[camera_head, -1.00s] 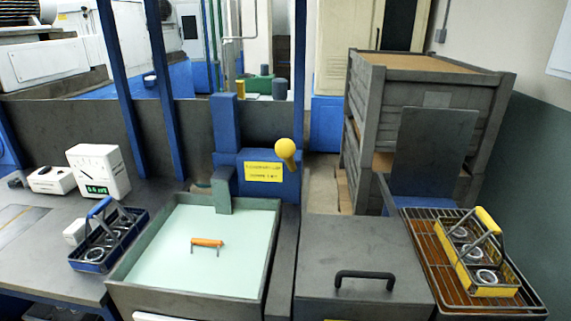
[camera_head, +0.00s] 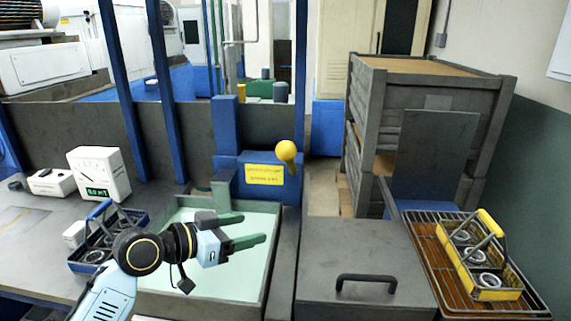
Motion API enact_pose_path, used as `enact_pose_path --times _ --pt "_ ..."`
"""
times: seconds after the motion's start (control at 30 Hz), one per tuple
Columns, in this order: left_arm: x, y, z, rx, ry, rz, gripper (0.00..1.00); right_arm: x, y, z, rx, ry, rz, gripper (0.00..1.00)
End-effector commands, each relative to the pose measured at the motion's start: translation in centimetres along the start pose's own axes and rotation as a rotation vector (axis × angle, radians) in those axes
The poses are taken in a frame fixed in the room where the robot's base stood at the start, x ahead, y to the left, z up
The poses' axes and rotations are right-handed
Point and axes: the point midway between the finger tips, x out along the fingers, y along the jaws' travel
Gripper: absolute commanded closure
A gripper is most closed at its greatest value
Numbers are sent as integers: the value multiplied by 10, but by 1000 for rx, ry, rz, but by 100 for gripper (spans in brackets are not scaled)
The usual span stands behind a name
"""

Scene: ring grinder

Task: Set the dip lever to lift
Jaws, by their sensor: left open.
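The dip lever shows as a yellow ball knob (camera_head: 286,151) on a short stem, at the right side of a blue housing with a yellow label (camera_head: 264,174). The label's text is too small to read. My left gripper (camera_head: 252,229) is open and empty, with green fingers pointing right. It is over the pale green liquid of the grey dip tank (camera_head: 270,272), below and left of the knob and apart from it. The orange handle in the tank is hidden behind my left arm. My right gripper is not in view.
A blue basket of rings (camera_head: 132,219) stands left, partly behind my arm. A grey lidded box (camera_head: 350,250) with a black handle is right of the tank. A yellow basket (camera_head: 483,294) of rings sits on a rack at far right. Blue posts rise behind the bench.

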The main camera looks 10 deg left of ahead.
Motion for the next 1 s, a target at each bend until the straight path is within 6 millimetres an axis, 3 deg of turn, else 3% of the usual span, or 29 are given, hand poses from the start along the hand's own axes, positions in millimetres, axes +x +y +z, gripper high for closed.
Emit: enact_pose_path --times 0.03,0.1,0.2,0.3,0.47,1.0 --pt "0 -14 -27 17 57 1 37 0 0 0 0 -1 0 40" --pt "-2 -28 -58 27 133 5 37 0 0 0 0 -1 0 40" --pt "-6 -42 -92 35 214 7 37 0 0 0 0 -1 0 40" --pt "-8 -50 -110 37 255 6 37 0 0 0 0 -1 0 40" --pt "3 -52 -120 34 272 8 37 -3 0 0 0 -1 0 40" --pt "100 -50 -146 34 268 7 37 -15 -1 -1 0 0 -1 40"
